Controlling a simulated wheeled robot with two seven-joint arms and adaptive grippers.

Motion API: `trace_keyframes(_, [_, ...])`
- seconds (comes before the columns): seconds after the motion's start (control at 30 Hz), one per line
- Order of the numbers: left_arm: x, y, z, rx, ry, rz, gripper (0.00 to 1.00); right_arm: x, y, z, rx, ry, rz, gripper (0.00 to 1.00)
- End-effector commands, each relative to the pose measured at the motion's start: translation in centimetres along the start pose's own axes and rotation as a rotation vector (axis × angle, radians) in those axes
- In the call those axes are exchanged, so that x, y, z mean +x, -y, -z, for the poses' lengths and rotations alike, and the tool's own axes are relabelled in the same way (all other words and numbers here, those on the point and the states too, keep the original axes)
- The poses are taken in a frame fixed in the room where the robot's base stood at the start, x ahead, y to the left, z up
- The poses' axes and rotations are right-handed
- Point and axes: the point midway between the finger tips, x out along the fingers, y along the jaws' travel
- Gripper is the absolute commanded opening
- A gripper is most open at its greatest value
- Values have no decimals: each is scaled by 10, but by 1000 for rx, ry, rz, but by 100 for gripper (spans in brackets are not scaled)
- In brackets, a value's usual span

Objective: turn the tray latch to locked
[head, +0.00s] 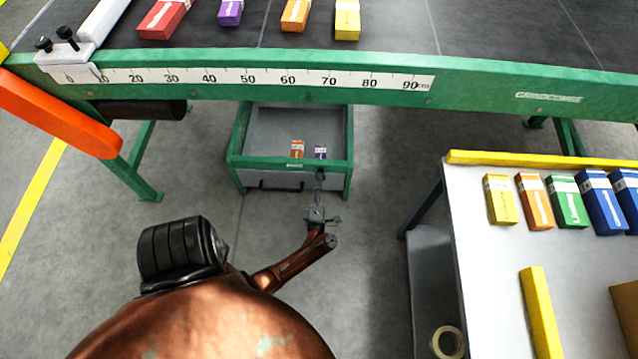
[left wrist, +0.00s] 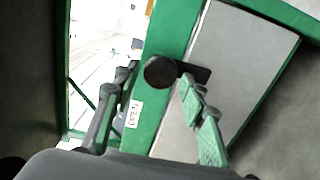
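The tray (head: 240,160) is a green-framed box with grey panels, standing low under the conveyor in the head view. Its latch, a round black knob (left wrist: 160,72) with a short dark lever, is on a green bar in the left wrist view. The lever points right, over the edge of the grey panel. My left gripper (head: 320,183) is in front of the tray's front, right of its middle. In the left wrist view my left gripper (left wrist: 158,76) is open, one finger on each side of the knob; I cannot tell whether they touch it. My right gripper is not in view.
An orange box (head: 297,149) and a purple box (head: 320,152) are in the tray. The green conveyor rail (head: 480,88) with a ruler runs above. A white table (head: 480,260) with several boxes stands at right. The floor left of the tray is mostly clear.

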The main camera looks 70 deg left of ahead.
Motion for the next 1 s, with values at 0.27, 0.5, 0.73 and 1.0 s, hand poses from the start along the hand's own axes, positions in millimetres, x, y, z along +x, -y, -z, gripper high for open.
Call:
trace_keyframes(0.27, [0, 0, -1, 1, 1, 0, 46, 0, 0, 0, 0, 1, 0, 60])
trace_keyframes(0.5, [-17, 1, 0, 1, 1, 2, 46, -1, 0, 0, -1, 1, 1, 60])
trace_keyframes(0.73, [-55, 1, 0, 1, 0, 2, 46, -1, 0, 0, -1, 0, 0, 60])
trace_keyframes(1.0, [-75, 0, 0, 1, 1, 0, 46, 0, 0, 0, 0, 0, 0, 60])
